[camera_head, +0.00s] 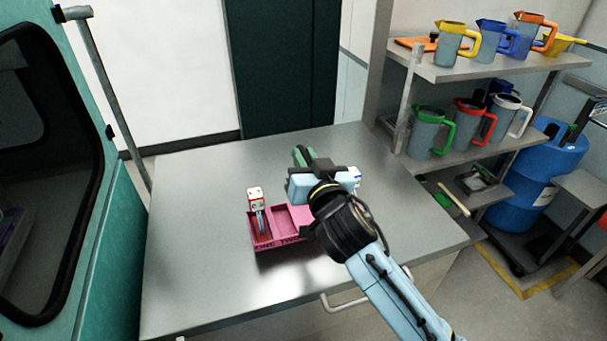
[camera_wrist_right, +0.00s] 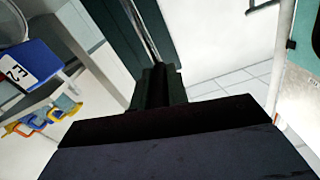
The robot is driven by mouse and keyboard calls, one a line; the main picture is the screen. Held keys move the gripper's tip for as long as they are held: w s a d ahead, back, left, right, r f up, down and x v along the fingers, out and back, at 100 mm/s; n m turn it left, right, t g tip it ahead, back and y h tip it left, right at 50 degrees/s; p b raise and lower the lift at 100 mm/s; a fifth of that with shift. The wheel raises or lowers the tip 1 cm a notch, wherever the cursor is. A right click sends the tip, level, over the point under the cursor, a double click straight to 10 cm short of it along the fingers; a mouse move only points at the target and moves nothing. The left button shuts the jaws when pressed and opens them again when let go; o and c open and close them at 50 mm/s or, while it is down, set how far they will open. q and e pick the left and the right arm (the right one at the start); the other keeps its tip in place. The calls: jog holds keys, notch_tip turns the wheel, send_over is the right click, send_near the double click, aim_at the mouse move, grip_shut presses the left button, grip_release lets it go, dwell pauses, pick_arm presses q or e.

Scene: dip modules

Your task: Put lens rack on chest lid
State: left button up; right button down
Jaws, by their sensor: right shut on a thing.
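My right gripper (camera_head: 308,172) reaches over the grey steel top (camera_head: 200,255), which appears to be the chest lid. It is shut on a dark green thing (camera_head: 305,154), largely hidden by the gripper; I cannot tell for sure whether this is the lens rack. In the right wrist view a dark block (camera_wrist_right: 158,88) shows between the jaws, in shadow. A pink tray with compartments (camera_head: 265,246) lies on the steel top, just left of my right wrist, which hides its right end. My left gripper is not in view.
A red and white item with a blue stem (camera_head: 255,198) stands in the pink tray. A small blue and white item (camera_head: 354,174) shows right of the gripper. Shelves (camera_head: 470,70) with several jugs stand at the right. The left of the steel top is clear.

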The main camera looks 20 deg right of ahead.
notch_tip(320, 180, down, 4)
jog(key=shift+r, duration=0.25)
jog(key=shift+f+b, duration=0.15)
jog(key=shift+b, duration=0.15)
jog(key=c, duration=1.4)
grip_release()
jog(key=shift+f, duration=0.1)
jog(key=shift+o, duration=0.2)
jog(key=s+b, duration=0.1)
jog(key=s, duration=1.1)
jog(key=shift+d, duration=0.2)
